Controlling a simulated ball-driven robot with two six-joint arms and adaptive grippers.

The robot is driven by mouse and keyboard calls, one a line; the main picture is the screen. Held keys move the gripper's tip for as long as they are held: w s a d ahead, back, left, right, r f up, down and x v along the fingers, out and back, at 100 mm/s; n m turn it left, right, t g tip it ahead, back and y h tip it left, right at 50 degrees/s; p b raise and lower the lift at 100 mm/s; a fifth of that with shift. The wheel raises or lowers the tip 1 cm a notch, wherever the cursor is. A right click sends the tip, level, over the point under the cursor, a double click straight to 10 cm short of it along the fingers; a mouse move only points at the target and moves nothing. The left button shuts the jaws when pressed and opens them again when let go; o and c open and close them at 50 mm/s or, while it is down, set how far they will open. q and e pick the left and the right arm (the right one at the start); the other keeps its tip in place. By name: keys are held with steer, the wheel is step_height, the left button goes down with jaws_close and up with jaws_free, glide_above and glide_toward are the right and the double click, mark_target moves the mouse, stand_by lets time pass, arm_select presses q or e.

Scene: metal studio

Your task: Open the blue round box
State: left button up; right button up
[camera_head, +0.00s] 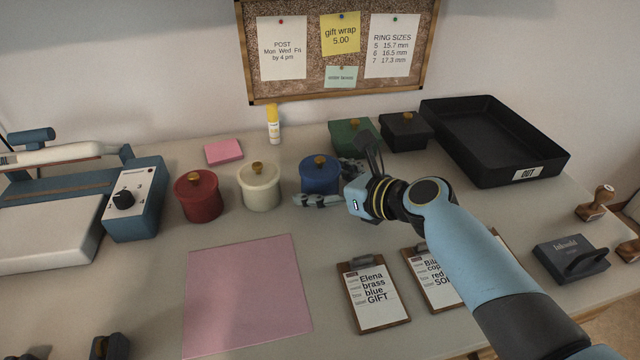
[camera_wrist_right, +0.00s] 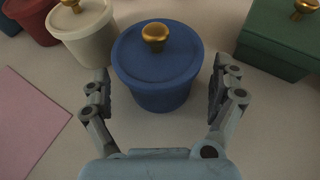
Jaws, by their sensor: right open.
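The blue round box (camera_head: 317,178) stands upright on the table with its lid on and a brass knob (camera_head: 320,160) on top. In the right wrist view the blue box (camera_wrist_right: 158,75) is centred between the fingers. My right gripper (camera_head: 345,178) is open, one finger on each side of the box, with visible gaps and nothing held. It also shows in the right wrist view (camera_wrist_right: 163,85). Dark parts at the bottom left edge of the head view look like my left gripper (camera_head: 75,350), mostly cut off.
A cream round box (camera_head: 259,188) and a red round box (camera_head: 198,198) stand left of the blue one. A green box (camera_head: 352,137) and a black box (camera_head: 405,132) stand behind right, near a black tray (camera_head: 560,160). A pink sheet (camera_head: 247,295) and clipboards (camera_head: 374,297) lie in front.

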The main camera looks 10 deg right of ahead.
mark_target(324, 164)
steer(key=shift+c, duration=0.3)
steer(key=c, duration=1.2)
arm_select(q)
steer(key=shift+s, duration=0.7)
arm_select(e)
steer(key=shift+r+p, duration=0.35)
steer(key=shift+r, duration=0.25)
steer(key=r, duration=0.1)
steer(key=r+p, duration=0.2)
steer(key=shift+s+d+r, duration=0.35)
arm_select(q)
steer(key=r+p, duration=0.1)
steer(key=r, duration=0.1)
steer(key=w+r+p, duration=0.1)
steer(key=r, duration=0.1)
steer(key=shift+d+r, duration=0.1)
steer(key=shift+r, duration=0.25)
arm_select(e)
steer(key=w+d+r+v, duration=0.1)
steer(key=v, duration=1.1)
steer(key=shift+r, duration=0.3)
